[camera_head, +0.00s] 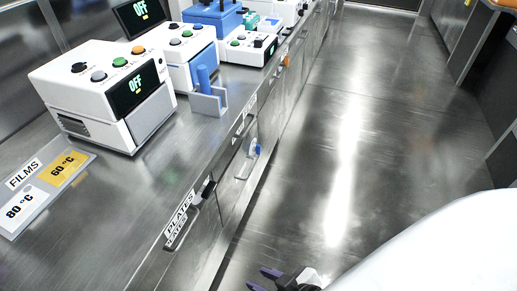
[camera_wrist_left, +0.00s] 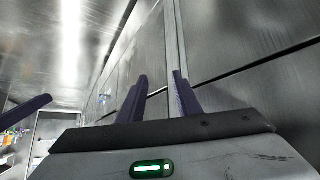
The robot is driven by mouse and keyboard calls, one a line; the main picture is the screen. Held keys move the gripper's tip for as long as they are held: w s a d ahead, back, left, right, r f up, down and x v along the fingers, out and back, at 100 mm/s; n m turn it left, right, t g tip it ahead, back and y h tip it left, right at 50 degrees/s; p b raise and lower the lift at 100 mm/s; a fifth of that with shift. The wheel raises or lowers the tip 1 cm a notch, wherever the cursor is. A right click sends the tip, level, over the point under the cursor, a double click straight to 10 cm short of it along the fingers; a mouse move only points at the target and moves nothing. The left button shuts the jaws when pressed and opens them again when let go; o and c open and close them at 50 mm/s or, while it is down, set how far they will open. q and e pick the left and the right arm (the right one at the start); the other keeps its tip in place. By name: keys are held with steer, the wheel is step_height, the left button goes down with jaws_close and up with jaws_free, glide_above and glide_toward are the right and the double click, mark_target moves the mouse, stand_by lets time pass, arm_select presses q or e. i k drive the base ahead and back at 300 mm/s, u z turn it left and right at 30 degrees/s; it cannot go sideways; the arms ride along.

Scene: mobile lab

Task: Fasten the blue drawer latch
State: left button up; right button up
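The blue drawer latch (camera_head: 257,149) is a small blue piece beside a pale round part on the steel drawer fronts, mid-picture in the head view. Whether it is fastened is too small to tell. My right gripper (camera_head: 257,277) shows at the bottom of the head view, its two purple fingers apart and empty. It is over the floor side, well away from the latch. My left gripper (camera_wrist_left: 160,75) shows only in its wrist view, its fingers apart with nothing between them, facing steel panels with dark seams.
The floor (camera_head: 370,130) is clear.

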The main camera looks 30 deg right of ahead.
mark_target(257, 149)
steer(key=k, duration=1.3)
steer(key=z, duration=0.8)
steer(key=i, duration=0.6)
steer(key=z, duration=0.75)
steer(key=i, duration=0.9)
steer(key=u, duration=1.2)
steer(key=i, duration=1.05)
steer(key=u, duration=0.35)
